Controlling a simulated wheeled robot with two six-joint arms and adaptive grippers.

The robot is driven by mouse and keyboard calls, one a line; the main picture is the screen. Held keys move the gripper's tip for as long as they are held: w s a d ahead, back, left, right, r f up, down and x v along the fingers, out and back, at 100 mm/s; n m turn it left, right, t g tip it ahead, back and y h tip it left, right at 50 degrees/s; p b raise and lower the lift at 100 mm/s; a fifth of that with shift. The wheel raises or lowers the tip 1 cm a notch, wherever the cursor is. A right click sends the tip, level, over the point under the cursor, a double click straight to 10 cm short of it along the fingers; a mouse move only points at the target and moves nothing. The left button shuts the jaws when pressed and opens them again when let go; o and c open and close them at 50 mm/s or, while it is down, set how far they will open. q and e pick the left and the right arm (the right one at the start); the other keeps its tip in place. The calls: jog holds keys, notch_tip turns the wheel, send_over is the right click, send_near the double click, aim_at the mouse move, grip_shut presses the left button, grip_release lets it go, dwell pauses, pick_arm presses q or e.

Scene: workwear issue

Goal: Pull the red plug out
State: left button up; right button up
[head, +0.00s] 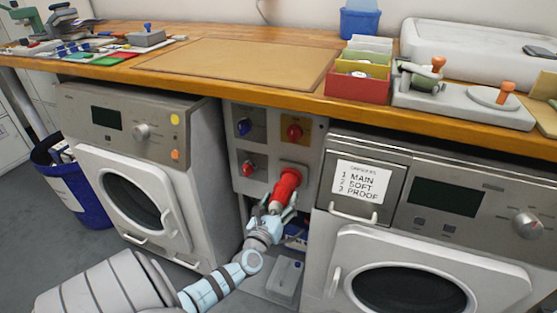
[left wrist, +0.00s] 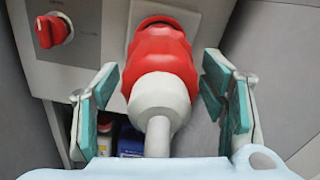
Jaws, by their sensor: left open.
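The red plug (head: 285,186) has a red body and a pale grey rear end. It sits in the lower right of the grey panel (head: 274,127) between the two washing machines, pointing down and out. In the left wrist view the plug (left wrist: 160,65) fills the upper middle. My left gripper (head: 277,200) is at the rear of the plug. Its teal-padded fingers (left wrist: 162,105) stand open on both sides of the plug, with gaps to it. The socket behind the plug is mostly hidden. My right gripper is not in view.
A red knob (head: 249,169) is left of the plug, with a blue knob (head: 243,127) and another red knob (head: 294,132) above. Washing machines (head: 140,165) flank the narrow gap. The wooden counter (head: 200,60) overhangs the panel. Bottles lie below the plug.

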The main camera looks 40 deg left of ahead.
pick_arm(q)
jog(key=v, duration=1.1)
jog(key=shift+s, duration=0.4)
jog(key=shift+d, duration=0.15)
